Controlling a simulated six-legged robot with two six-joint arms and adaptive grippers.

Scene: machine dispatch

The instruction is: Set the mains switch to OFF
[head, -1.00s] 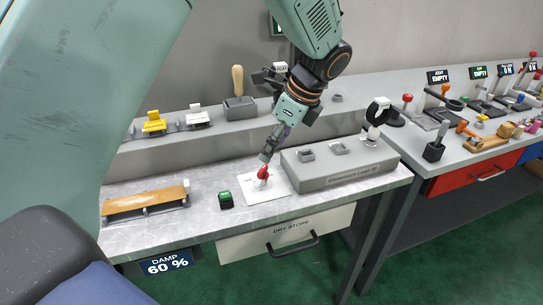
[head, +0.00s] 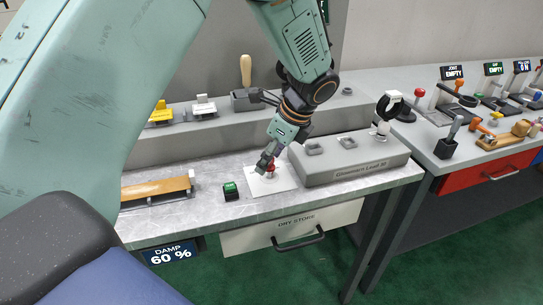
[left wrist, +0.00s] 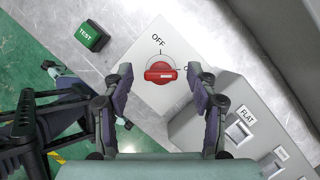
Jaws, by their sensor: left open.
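The mains switch (left wrist: 160,72) is a red rotary knob on a white plate (left wrist: 154,97). In the left wrist view its grip bar lies crosswise, with its right end toward a partly hidden label starting with O. The OFF label (left wrist: 158,44) is above the knob. My left gripper (left wrist: 160,76) is open, with one finger on each side of the knob; I cannot tell whether either touches it. In the head view the left gripper (head: 265,164) partly covers the red knob (head: 271,168).
A green TEST button (head: 230,190) sits left of the plate. A grey block (head: 352,164) with sockets stands close on the right, and a wooden-topped bar (head: 157,188) lies further left. A DRY STORE drawer (head: 295,228) is below the bench top.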

